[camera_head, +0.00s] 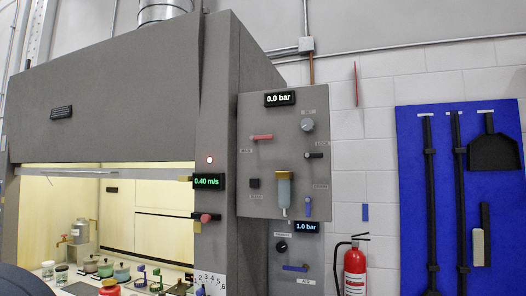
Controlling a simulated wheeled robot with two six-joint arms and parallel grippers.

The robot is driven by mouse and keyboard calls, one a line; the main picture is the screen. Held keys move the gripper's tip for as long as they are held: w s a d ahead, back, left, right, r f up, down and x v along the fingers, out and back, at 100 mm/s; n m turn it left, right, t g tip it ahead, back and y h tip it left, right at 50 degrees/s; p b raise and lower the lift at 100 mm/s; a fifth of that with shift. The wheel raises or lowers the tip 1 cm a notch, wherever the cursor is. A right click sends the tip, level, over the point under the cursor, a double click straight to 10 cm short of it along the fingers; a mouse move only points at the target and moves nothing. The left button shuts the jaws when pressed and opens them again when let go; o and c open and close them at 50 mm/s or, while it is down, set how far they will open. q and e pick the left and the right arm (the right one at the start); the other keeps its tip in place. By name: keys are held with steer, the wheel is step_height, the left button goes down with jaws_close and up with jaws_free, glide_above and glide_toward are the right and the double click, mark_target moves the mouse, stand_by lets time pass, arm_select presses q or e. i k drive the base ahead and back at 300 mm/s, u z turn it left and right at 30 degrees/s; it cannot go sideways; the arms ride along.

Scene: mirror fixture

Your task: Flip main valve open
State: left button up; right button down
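A grey panel (249,200) is mounted on the right side of the fume hood. A red lever (261,137) lies about level at its upper left, above a small label that seems to read MAIN; I take it as the main valve. The display (280,98) at the panel top reads 0.0 bar. A round grey knob (307,125), a black lever (314,155), a blue lever (308,207) hanging down and a filter bowl (284,190) share the panel. Neither gripper is in view.
The lower panel has a 1.0 bar display (307,227), a black knob (282,246) and a level blue lever (295,268). A red fire extinguisher (355,270) and a blue tool board (408,200) are at right. The lit hood at left holds several jars (62,275).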

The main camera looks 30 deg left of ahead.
mark_target(255, 138)
steer(key=u, duration=0.45)
steer(key=i, duration=0.6)
steer(key=u, duration=0.55)
